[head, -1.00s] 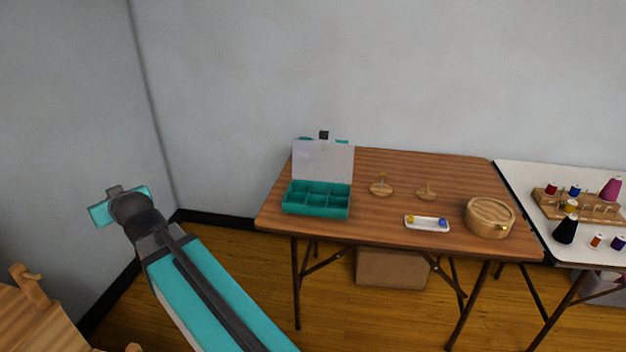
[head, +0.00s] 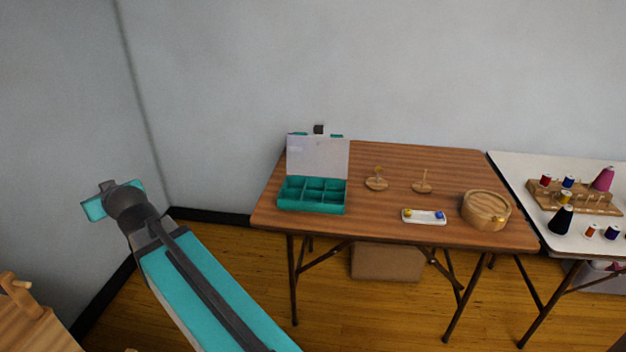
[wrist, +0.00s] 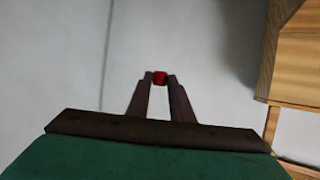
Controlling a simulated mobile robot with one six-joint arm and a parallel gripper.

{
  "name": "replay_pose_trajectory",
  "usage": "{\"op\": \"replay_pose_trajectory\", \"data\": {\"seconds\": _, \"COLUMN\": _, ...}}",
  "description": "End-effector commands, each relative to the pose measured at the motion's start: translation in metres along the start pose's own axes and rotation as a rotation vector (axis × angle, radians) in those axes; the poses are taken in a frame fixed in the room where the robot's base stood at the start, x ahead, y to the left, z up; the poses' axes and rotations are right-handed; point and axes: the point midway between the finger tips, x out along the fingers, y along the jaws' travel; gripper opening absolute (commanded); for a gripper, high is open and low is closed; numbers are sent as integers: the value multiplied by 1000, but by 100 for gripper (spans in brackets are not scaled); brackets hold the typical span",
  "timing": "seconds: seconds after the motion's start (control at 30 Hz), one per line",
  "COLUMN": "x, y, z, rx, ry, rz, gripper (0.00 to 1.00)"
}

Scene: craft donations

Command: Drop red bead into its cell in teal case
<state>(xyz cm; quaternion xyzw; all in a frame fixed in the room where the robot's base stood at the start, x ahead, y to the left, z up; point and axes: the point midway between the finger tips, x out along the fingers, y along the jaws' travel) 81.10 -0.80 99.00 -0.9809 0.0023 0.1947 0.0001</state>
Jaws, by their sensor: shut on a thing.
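In the wrist view my gripper (wrist: 160,80) is shut on a small red bead (wrist: 160,77), held between its fingertips against a pale background. In the head view my arm reaches up on the left, away from the table, and the fingertips and bead are hidden there. The teal case (head: 312,208) stands at the left end of the brown wooden table with its clear lid raised. Its several cells look empty from here, though their floors are too small to see clearly.
On the brown table (head: 375,226) are a white tray (head: 424,222) with a yellow and a blue bead, two small wooden stands (head: 376,184) and a round wooden box (head: 485,212). A white table (head: 525,180) with thread spools adjoins on the right. Wooden furniture (head: 40,325) is at lower left.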

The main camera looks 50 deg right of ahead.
Motion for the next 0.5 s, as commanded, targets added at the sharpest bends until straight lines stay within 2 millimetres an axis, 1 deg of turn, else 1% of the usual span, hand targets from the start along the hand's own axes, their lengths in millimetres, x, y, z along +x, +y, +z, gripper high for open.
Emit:
{"op": "replay_pose_trajectory", "data": {"seconds": 0.17, "x": 4, "y": 38, "z": 5, "rx": 12, "ry": -2, "rz": 25, "gripper": 0}}
{"op": "replay_pose_trajectory", "data": {"seconds": 0.37, "x": 6, "y": 96, "z": 15, "rx": 27, "ry": -2, "rz": 61, "gripper": 0}}
{"op": "replay_pose_trajectory", "data": {"seconds": 0.5, "x": 5, "y": 139, "z": 22, "rx": 37, "ry": -2, "rz": 88, "gripper": 0}}
